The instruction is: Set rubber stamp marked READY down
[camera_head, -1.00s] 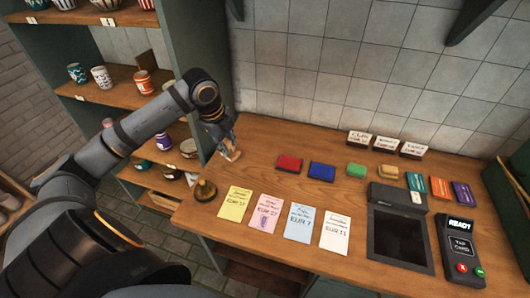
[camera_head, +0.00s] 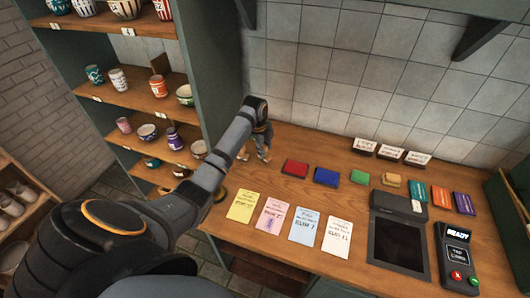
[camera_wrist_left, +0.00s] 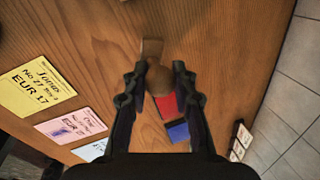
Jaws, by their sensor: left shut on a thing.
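My left gripper (camera_head: 256,157) is over the back left of the wooden counter, left of the red ink pad (camera_head: 295,168). In the left wrist view my left gripper (camera_wrist_left: 158,76) is shut on the wooden stamp (camera_wrist_left: 152,50), its brown rounded handle between the fingers. No marking on the stamp can be read. I cannot tell whether its base touches the counter. The red pad (camera_wrist_left: 166,104) and blue pad (camera_wrist_left: 178,132) lie just past the fingers. My right gripper is not in view.
Price cards (camera_head: 271,216) lie in front. A dark tray (camera_head: 399,242) and card terminal (camera_head: 457,258) stand right. Pottery shelves (camera_head: 150,102) rise at left.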

